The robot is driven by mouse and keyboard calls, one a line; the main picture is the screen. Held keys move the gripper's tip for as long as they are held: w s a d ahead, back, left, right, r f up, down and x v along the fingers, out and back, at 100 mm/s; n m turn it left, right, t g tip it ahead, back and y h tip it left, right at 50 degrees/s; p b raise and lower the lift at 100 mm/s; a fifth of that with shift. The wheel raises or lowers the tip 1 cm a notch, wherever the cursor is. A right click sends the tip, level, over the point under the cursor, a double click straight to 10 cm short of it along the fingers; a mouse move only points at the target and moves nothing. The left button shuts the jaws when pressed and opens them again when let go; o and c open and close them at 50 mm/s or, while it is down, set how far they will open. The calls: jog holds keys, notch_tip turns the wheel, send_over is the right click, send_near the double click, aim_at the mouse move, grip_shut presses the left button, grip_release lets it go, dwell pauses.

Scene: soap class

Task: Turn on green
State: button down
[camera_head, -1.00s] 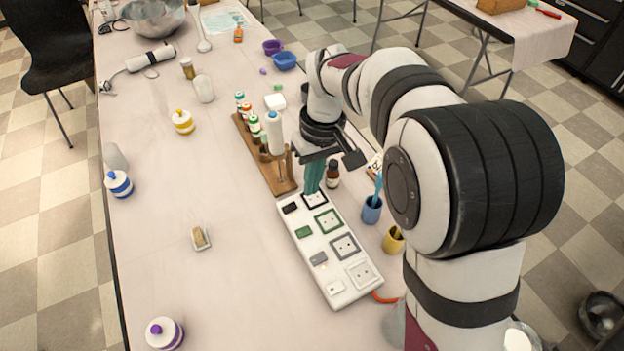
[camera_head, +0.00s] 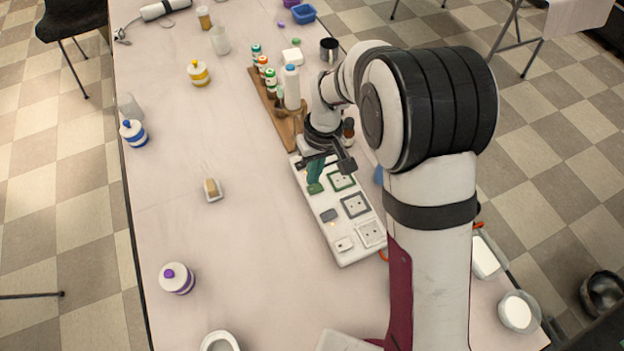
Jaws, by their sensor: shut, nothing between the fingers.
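A white power strip (camera_head: 350,256) lies on the table, with several framed sockets along it and a row of rocker switches beside them. The green switch (camera_head: 314,188) lies beside the green-framed socket (camera_head: 341,180). My gripper (camera_head: 315,178) points down with its green fingers shut and empty. The fingertips are right at the green switch and seem to touch it; the exact contact is hard to tell. The black switch is hidden behind my gripper. A grey switch (camera_head: 329,215) and a white switch (camera_head: 344,244) lie nearer the camera. A small orange glow shows just below the grey switch.
A wooden rack (camera_head: 285,130) with several bottles stands just behind the strip. A dark brown bottle (camera_head: 348,130) stands close to my wrist. A sponge on a dish (camera_head: 212,189) lies to the left, with clear table around it.

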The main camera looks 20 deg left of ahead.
aim_at(311, 190)
jog(key=shift+s+a+f, duration=0.1)
jog(key=shift+s+f, duration=0.05)
jog(key=shift+f, duration=1.5)
jog(key=shift+a+f, duration=0.1)
jog(key=shift+f, duration=0.1)
jog(key=shift+w+d+r, duration=0.2)
jog(key=shift+w+d, duration=0.3)
jog(key=shift+d, duration=0.1)
